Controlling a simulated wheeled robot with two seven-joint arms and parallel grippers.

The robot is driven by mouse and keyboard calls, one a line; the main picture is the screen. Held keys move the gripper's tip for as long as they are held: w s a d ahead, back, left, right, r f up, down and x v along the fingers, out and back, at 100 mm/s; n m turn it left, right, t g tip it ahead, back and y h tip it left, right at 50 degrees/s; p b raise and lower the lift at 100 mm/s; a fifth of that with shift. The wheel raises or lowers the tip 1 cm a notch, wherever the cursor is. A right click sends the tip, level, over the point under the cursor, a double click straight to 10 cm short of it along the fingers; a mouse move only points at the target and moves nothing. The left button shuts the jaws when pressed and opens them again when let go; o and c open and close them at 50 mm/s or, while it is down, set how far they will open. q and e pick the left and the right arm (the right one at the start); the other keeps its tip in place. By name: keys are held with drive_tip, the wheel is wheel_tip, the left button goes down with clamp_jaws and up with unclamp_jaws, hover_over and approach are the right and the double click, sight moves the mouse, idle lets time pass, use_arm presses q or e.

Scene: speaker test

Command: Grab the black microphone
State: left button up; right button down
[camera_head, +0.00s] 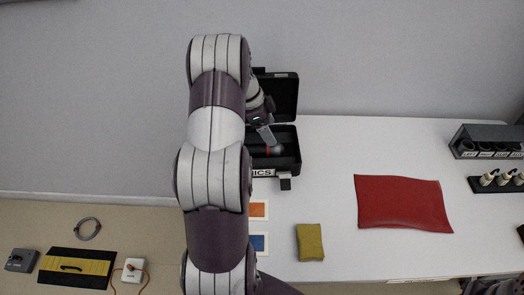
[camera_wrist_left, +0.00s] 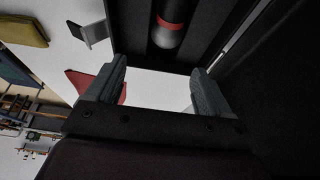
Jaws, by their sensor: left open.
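The black microphone (camera_wrist_left: 170,22) lies in a compartment of an open black case (camera_wrist_left: 125,32). It has a red band and a grey head. In the head view, the microphone's grey head (camera_head: 278,149) shows inside the case (camera_head: 287,168), whose lid stands open at the back. The rest of it is partly hidden by my left arm. My left gripper (camera_wrist_left: 155,88) is open and empty, its two fingers apart. In the head view, my left gripper (camera_head: 267,138) reaches down over the case, close to the microphone. My right gripper is not clearly visible.
A red cloth (camera_head: 402,204) and a yellow sponge-like block (camera_head: 310,242) lie on the white table (camera_head: 335,155). Orange (camera_head: 259,209) and blue (camera_head: 259,243) cards lie before the case. A dark rack (camera_head: 470,133) stands at right. The table's middle is clear.

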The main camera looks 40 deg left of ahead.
sight(279, 145)
use_arm(q)
drive_tip(key=x, duration=0.5)
drive_tip(key=a+p+x, duration=0.1)
drive_tip(key=x, duration=0.2)
drive_tip(key=shift+w+d+f, duration=0.15)
drive_tip(key=shift+w+f, duration=0.2)
drive_tip(key=shift+s, duration=0.1)
drive_tip(key=shift+c, duration=0.3)
drive_tip(key=shift+r, duration=0.1)
drive_tip(key=c, duration=1.2)
drive_tip(key=shift+c, duration=0.2)
drive_tip(key=shift+r, duration=0.1)
